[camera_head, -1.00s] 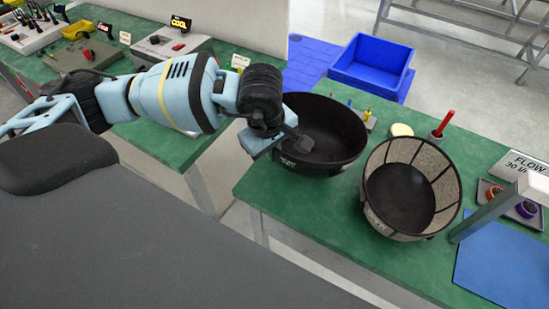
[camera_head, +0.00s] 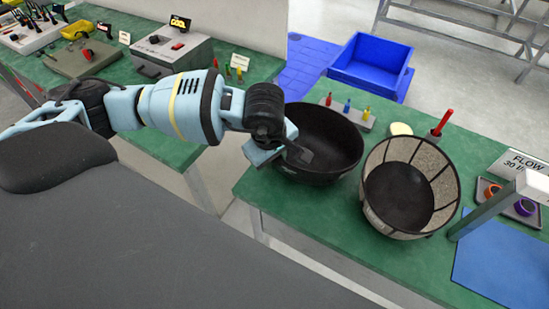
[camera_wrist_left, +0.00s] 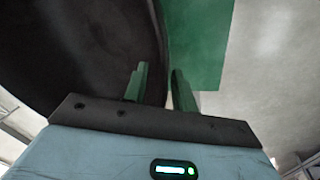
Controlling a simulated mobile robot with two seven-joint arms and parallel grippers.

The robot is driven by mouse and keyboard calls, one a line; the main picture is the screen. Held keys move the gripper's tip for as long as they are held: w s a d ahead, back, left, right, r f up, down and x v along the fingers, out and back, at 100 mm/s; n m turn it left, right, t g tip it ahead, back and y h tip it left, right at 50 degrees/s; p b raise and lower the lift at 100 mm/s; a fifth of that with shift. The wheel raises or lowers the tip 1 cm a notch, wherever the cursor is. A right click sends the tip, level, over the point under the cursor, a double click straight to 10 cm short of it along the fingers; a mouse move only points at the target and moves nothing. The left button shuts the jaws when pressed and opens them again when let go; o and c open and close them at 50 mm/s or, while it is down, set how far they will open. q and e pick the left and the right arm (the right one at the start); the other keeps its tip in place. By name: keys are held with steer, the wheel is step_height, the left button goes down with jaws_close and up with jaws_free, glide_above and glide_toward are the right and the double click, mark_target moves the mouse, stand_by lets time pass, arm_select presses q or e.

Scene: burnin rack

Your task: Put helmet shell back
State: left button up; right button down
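The helmet shell (camera_head: 330,130), a large black bowl with its opening up, is at the left end of the right green table. My left gripper (camera_head: 294,150) is at its near left rim. In the left wrist view, the two green fingers of my left gripper (camera_wrist_left: 159,88) stand on either side of the rim of the shell (camera_wrist_left: 90,50), one inside and one outside, and the rim appears to fill the gap between them. Whether the shell's underside touches the table is hidden. My right gripper is not in view.
A ribbed bowl with a pale lining (camera_head: 438,165) stands close right of the shell. Small coloured vials (camera_head: 347,106) and a red-handled tool (camera_head: 442,122) stand behind. A blue mat (camera_head: 505,260) lies at right. A blue crate (camera_head: 370,68) is beyond the table.

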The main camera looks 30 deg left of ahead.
arm_select(q)
steer(key=shift+r, duration=0.3)
step_height(320, 180, up, 12)
steer(key=s, duration=0.2)
steer(key=shift+s+f+p, duration=0.15)
steer(key=shift+f+p, duration=0.1)
steer(key=shift+p, duration=0.05)
